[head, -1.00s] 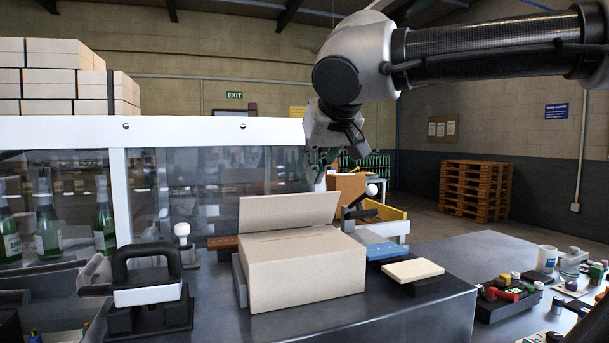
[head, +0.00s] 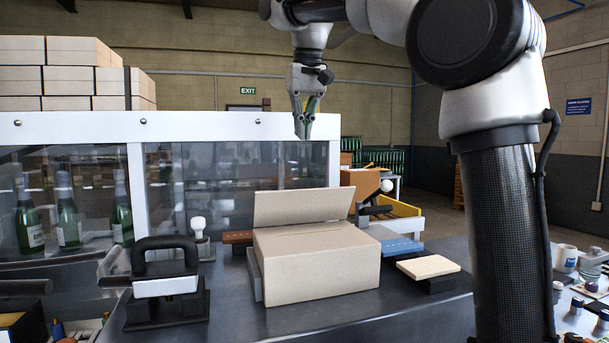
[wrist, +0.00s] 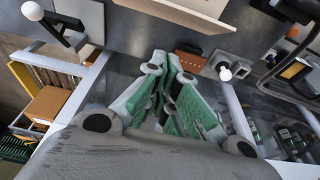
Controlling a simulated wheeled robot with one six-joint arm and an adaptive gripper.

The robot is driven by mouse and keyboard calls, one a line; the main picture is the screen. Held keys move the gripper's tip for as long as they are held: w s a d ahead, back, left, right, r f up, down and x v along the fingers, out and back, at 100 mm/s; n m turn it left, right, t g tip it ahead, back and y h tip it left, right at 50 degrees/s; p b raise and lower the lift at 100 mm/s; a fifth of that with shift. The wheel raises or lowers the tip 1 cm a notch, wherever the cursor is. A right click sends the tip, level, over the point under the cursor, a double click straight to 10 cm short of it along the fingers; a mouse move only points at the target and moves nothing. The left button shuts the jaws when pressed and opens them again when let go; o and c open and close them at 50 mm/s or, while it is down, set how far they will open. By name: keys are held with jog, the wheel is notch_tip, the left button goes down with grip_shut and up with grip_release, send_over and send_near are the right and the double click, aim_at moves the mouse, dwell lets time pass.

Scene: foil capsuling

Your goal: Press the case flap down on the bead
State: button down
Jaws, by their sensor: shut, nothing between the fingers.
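The cardboard case (head: 318,270) sits on the dark metal bench in the head view. Its flap (head: 303,205) stands up along the back edge, tilted a little backward. In the wrist view a pale strip of the case (wrist: 195,10) shows at the top edge. My gripper (head: 303,134) hangs fingers down, above and behind the flap, in front of the white frame. Its green-padded fingers (wrist: 177,125) are together in the wrist view, with nothing held, apart from the case. The bead is not visible in either view.
A black-handled tool (head: 166,282) stands left of the case. A blue block (head: 402,247) and a cream pad (head: 428,267) lie to its right. The clear guard with a white frame (head: 235,122) and green bottles (head: 67,210) are behind. A white knob (head: 198,223) stands near the guard.

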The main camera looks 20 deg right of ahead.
send_over(305, 204)
jog(key=w, duration=0.4)
notch_tip(305, 204, down, 8)
jog(key=s+f, duration=0.2)
jog(key=shift+s+f, duration=0.3)
jog(key=shift+s, duration=0.1)
jog(key=shift+s+f, duration=0.1)
jog(key=shift+s, duration=0.1)
jog(key=s+t, duration=0.1)
jog(key=s+f, duration=0.1)
jog(key=s, duration=0.1)
jog(key=s+f+t, duration=0.1)
jog(key=s, duration=0.1)
jog(key=shift+s+f+t, duration=0.15)
jog(key=shift+f+t, duration=0.05)
jog(key=shift+t, duration=0.1)
